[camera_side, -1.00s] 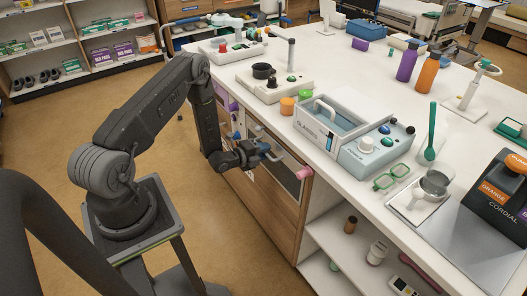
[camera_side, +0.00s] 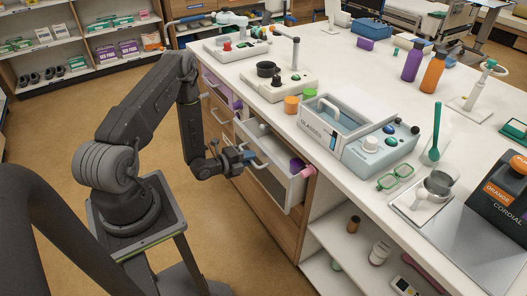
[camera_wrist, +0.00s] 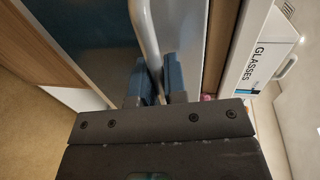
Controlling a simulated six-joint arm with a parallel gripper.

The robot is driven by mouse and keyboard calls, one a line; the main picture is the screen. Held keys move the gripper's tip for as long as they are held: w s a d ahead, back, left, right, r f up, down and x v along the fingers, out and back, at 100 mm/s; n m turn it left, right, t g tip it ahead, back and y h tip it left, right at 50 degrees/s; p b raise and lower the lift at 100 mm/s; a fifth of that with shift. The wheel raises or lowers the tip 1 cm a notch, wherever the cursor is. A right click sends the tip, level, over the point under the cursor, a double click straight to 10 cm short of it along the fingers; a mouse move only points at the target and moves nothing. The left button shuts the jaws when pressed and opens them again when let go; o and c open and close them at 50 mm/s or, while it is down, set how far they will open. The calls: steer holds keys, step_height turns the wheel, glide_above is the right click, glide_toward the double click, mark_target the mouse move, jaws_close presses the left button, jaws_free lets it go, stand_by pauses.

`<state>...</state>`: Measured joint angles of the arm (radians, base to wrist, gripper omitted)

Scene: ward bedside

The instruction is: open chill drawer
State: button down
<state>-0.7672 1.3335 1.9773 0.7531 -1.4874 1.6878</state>
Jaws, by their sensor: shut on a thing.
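The chill drawer (camera_side: 269,178) is a white-edged drawer with a dark front panel in the side of the counter. It stands pulled out, and a purple item (camera_side: 297,165) shows inside near its right end. My gripper (camera_side: 247,156) is shut on the drawer's pale bar handle (camera_side: 262,163). In the wrist view the blue fingertips (camera_wrist: 160,82) close around the curved grey handle (camera_wrist: 146,35), with the dark drawer front (camera_wrist: 95,35) behind it. The inside of the drawer is mostly hidden in the side view.
Open shelves (camera_side: 345,240) lie to the right. The floor (camera_side: 235,215) before the drawer is clear.

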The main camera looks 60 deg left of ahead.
steer(key=f+v, duration=0.1)
steer(key=v, duration=0.5)
steer(key=shift+s+f, duration=0.15)
steer(key=shift+s, duration=0.3)
steer(key=c, duration=1.2)
jaws_free()
step_height(320, 180, up, 8)
steer(key=s, duration=0.3)
steer(key=shift+f, duration=0.15)
